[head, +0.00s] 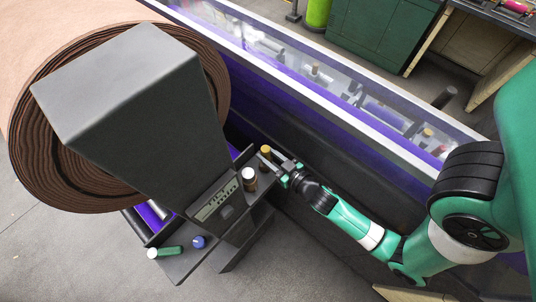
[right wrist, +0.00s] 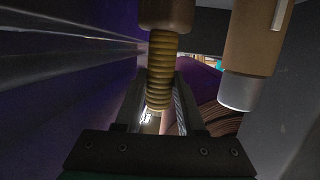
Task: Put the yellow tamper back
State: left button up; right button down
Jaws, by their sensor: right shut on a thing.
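The yellow tamper (head: 266,151) shows its yellow top at the back right of a small dark shelf in the head view. My right gripper (head: 273,158) reaches it from the right and is shut on it. In the right wrist view the tamper's ribbed yellowish part (right wrist: 160,72) stands between the two fingers of my right gripper (right wrist: 160,105), with a wider brown part at the top of the picture. The gripper partly hides the tamper in the head view, and I cannot tell whether its lower end touches the shelf. My left gripper is not in view.
A brown, white-topped cylinder (head: 249,178) stands close beside the tamper; a brown cylinder with a grey end (right wrist: 245,65) shows in the wrist view. A green cylinder (head: 168,252) and a blue item (head: 199,242) lie front left. A white-edged purple machine wall (head: 330,105) runs behind.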

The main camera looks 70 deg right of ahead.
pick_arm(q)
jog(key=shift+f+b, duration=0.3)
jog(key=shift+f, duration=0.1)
pick_arm(e)
jog(key=shift+f, duration=0.3)
jog(key=shift+c, duration=2.2)
grip_release()
jog(key=shift+f, duration=0.1)
